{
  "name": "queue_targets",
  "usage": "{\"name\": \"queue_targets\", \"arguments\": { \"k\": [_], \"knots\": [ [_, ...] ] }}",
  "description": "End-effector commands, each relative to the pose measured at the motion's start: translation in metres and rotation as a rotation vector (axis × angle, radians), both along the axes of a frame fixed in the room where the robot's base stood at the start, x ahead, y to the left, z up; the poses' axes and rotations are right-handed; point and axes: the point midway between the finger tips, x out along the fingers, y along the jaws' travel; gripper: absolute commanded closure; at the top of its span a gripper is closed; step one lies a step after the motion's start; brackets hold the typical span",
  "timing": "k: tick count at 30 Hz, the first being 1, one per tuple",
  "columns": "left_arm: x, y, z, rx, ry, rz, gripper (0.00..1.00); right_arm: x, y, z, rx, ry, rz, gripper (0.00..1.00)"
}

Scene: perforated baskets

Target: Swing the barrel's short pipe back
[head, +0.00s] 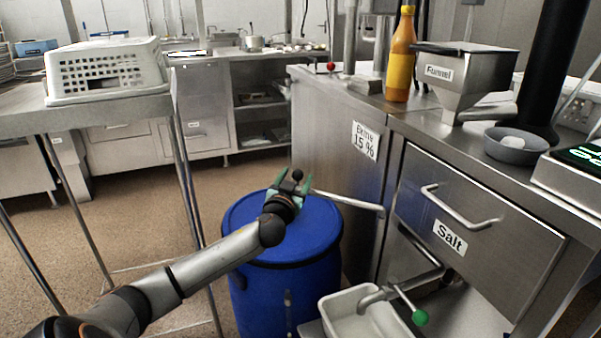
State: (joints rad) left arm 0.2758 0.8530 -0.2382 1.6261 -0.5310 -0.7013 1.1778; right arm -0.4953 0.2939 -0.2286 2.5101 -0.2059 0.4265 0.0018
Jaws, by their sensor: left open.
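The blue barrel (318,238) stands on the floor in front of the steel cabinet labelled "Brine 15 %". A thin metal pipe (347,201) reaches from the cabinet side out over the barrel's lid, its free end toward the left. My left gripper (290,180), with green fingers, is open above the far part of the lid. Its right finger is at the pipe's free end; I cannot tell whether they touch. My forearm hides part of the barrel's left side. My right gripper is not in view.
The "Salt" drawer (477,215) is at right. A table with a white perforated basket (105,68) stands at left. Floor between is clear.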

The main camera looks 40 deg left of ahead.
Motion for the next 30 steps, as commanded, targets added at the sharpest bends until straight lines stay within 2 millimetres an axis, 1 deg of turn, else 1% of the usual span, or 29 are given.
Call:
{"name": "queue_targets", "arguments": {
  "k": [1,6,12,18,25,30],
  "knots": [
    [0.007,0.005,0.0,0.0,-0.003,0.004,0.31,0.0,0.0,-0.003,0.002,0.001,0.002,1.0],
    [0.026,0.015,0.0,0.0,-0.002,0.002,0.31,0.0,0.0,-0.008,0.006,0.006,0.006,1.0],
    [0.041,0.022,-0.001,-0.001,0.0,0.0,0.31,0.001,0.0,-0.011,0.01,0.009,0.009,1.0],
    [0.046,0.024,0.0,-0.001,0.0,0.0,0.31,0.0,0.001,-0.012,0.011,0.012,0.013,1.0],
    [0.046,0.024,0.0,-0.001,0.001,-0.001,0.31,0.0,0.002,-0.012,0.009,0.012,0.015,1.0],
    [0.046,0.024,0.0,-0.001,0.001,-0.001,0.51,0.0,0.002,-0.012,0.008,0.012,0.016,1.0]
  ]
}}
